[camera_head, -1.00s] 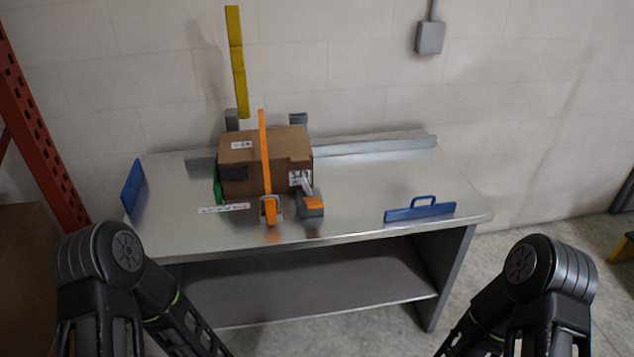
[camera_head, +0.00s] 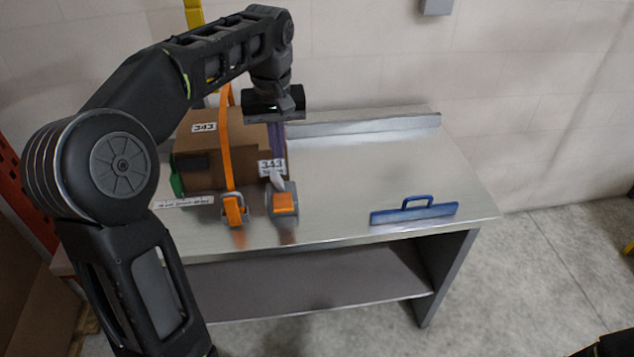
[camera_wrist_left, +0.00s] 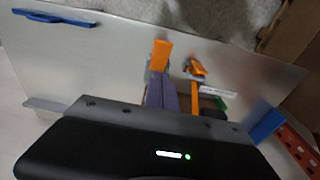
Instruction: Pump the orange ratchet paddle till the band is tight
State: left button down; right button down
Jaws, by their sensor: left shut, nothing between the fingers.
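A brown cardboard box (camera_head: 205,160) stands on the metal table. An orange band (camera_head: 225,150) crosses over it and shows above its top. The band runs down to a ratchet with an orange paddle (camera_head: 233,208) at the table's front; it also shows in the left wrist view (camera_wrist_left: 196,69). My left gripper (camera_head: 277,153) is shut and empty, its purplish fingers pointing down by the box's right side. In the left wrist view the fingers (camera_wrist_left: 160,92) show near a grey unit's orange block (camera_wrist_left: 160,54).
The grey unit with the orange block (camera_head: 283,202) stands right of the ratchet. A blue-handled tool (camera_head: 413,211) lies at the table's right front. A metal rail (camera_head: 365,126) runs along the back. The table (camera_head: 360,170) is clear between them.

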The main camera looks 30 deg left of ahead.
pick_arm(q)
jog(key=shift+s+r, duration=0.1)
jog(key=shift+r, duration=0.15)
jog(key=shift+f, duration=0.1)
send_over(283, 206)
jog(key=w+a, duration=0.1)
notch_tip(283, 206, down, 10)
jog(key=shift+p, duration=0.45)
jog(key=shift+s+d+f, duration=0.15)
jog(key=shift+s+f, duration=0.05)
jog(key=shift+f, duration=0.35)
jog(key=shift+s+d+f, duration=0.15)
jog(key=shift+s+f, duration=0.05)
jog(key=shift+f, duration=0.35)
jog(key=shift+s+d+f, duration=0.2)
jog(key=shift+f, duration=0.45)
